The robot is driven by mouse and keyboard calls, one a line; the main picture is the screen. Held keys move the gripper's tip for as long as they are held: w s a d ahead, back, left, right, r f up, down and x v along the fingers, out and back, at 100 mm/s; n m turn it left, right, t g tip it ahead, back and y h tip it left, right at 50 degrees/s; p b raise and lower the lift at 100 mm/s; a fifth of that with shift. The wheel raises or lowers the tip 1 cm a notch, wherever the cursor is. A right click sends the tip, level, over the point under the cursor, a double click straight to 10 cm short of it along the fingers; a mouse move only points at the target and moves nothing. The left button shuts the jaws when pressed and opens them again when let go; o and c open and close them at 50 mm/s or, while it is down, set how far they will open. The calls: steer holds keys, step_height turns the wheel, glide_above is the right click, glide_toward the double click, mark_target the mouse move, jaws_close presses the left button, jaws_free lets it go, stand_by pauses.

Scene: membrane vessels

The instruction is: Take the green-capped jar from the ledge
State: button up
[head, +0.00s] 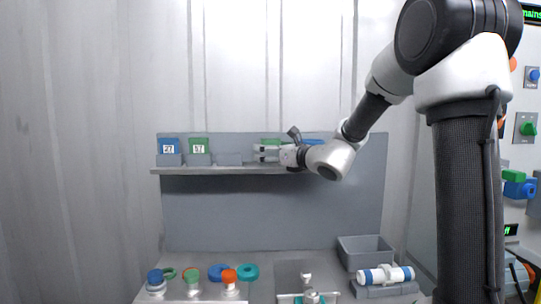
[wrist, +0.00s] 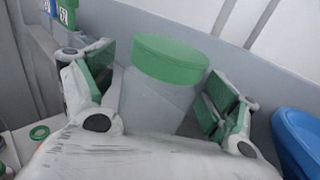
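The green-capped jar (wrist: 160,95) has a pale grey body and a broad green cap. It stands upright on the ledge (head: 215,171); in the head view only its green cap (head: 270,142) shows above my gripper. My gripper (wrist: 160,88) is open, with one green-padded finger on each side of the jar. Narrow gaps show between the pads and the jar. In the head view my gripper (head: 266,153) reaches in from the right at ledge height. The jar's lower part is hidden by my gripper's body.
A blue-topped item (head: 313,142) is close to the right of my gripper. Blue (head: 169,146) and green (head: 199,146) labelled blocks sit at the ledge's left. Below are several capped vessels and rings, a grey bin (head: 365,250) and a white-blue cylinder (head: 385,275).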

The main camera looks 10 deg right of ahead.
steer(key=c, duration=1.1)
